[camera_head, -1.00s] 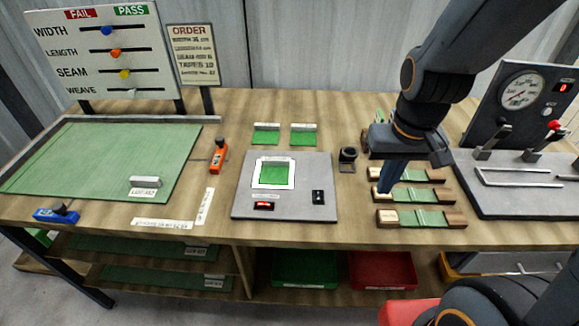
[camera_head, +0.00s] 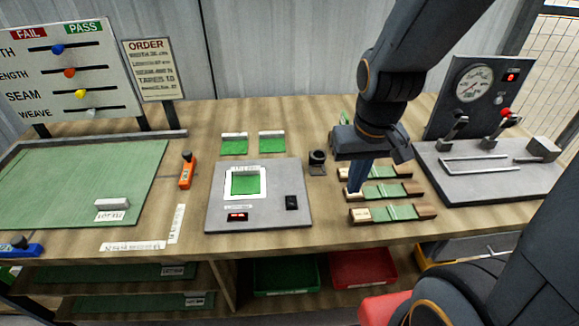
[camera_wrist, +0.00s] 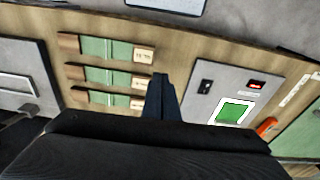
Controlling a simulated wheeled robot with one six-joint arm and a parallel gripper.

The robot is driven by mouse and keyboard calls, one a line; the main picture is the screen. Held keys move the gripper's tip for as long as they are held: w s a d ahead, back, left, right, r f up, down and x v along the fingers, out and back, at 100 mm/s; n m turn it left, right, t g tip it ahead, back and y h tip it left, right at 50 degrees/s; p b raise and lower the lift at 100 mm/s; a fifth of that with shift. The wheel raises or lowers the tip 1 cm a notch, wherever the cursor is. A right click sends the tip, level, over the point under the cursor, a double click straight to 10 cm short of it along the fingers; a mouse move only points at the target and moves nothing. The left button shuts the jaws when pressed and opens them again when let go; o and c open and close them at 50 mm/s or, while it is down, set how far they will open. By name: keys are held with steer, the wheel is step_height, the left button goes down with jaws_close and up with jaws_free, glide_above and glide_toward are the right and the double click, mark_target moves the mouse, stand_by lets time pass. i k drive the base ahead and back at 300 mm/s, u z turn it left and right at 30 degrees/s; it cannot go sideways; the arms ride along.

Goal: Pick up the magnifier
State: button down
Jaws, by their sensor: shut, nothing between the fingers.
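A small black round piece (camera_head: 317,160), which looks like the magnifier, stands on the wooden bench just right of the grey scale-like panel. My gripper (camera_head: 355,188) is shut and empty. It points down over the bench, to the right of the black piece and apart from it, close to the left ends of the sample holders. In the wrist view my closed fingers (camera_wrist: 160,84) lie between the sample holders and the grey panel. The magnifier does not show in the wrist view; my gripper may hide it.
Several wooden holders with green strips (camera_head: 395,212) lie right beside my gripper. The grey panel (camera_head: 258,205) with a green window is left of it. A gauge-and-lever machine (camera_head: 480,165) stands at the right. An orange tool (camera_head: 187,171) lies further left.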

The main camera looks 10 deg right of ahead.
mark_target(317, 157)
steer(key=z, duration=0.55)
steer(key=k, duration=0.65)
steer(key=z, duration=0.65)
steer(key=i, duration=0.95)
steer(key=u, duration=0.7)
